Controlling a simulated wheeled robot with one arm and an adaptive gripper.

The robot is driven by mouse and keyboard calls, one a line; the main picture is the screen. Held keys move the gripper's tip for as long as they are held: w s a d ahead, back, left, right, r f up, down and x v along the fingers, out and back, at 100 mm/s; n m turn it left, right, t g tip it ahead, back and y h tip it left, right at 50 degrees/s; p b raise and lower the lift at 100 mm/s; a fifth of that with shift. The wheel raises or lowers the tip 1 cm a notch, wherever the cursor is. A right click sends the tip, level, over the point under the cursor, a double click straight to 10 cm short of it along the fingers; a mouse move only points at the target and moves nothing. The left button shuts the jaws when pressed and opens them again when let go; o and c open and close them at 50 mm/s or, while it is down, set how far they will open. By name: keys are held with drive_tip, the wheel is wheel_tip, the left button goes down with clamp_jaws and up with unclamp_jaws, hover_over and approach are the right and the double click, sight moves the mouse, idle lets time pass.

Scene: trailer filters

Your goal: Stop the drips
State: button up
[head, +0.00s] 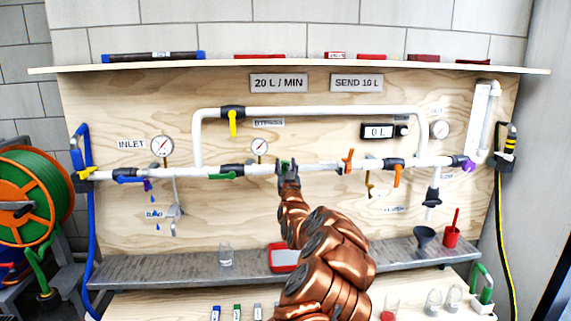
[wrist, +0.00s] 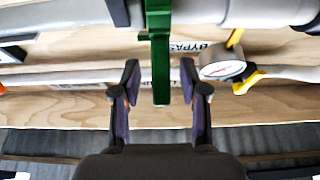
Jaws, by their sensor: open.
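Blue drops (head: 155,213) hang in the air at the left of the board, below the inlet pipe. A small purple handle (head: 147,185) sits just above them on that pipe. My gripper (head: 288,168) is at the middle of the main white pipe, at a green valve handle (head: 283,163). In the wrist view my gripper (wrist: 159,75) is open. The green handle (wrist: 160,60) stands upright between its two fingers, with a gap on each side. Whether it touches anything further in is not clear. The arm hides part of the board below.
A yellow handle (head: 233,124) is on the upper bypass pipe, and orange handles (head: 397,176) are to the right. A grey shelf (head: 180,266) below carries a jar (head: 225,255), a red tray (head: 283,257) and a funnel (head: 425,237). A hose reel (head: 20,205) stands at left.

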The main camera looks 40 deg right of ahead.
drive_tip(key=shift+w+d+r, duration=0.1)
drive_tip(key=shift+w+d, duration=0.05)
drive_tip(key=shift+w, duration=0.1)
drive_tip(key=shift+c, duration=0.2)
clamp_jaws()
idle(0.6)
